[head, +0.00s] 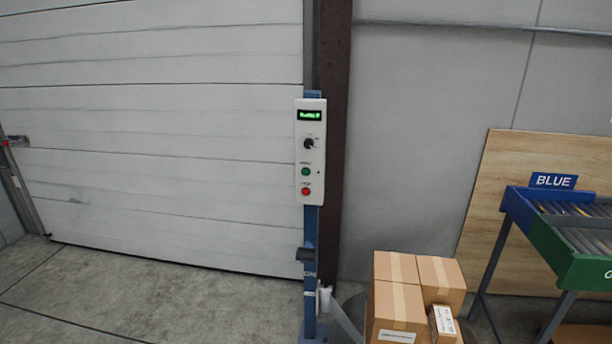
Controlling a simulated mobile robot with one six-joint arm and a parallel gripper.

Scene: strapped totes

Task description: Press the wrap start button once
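A white control box (311,150) is fixed upright on a blue post (311,230) near the middle of the head view. At its top is a small display (309,115) with green characters too small to read surely. Below it is a dark rotary knob (309,143). A green button (306,172) sits under the knob, and a red button (306,191) sits below the green one. The labels beside the buttons are too small to read, so I cannot tell by label which is wrap start. My gripper does not show in this view.
Cardboard boxes (398,303) are stacked right of the post's foot. A roller rack with a blue sign (553,181) and a green front section (575,262) stands at the right, before a wooden panel (490,190). The floor (160,300) left of the post is clear.

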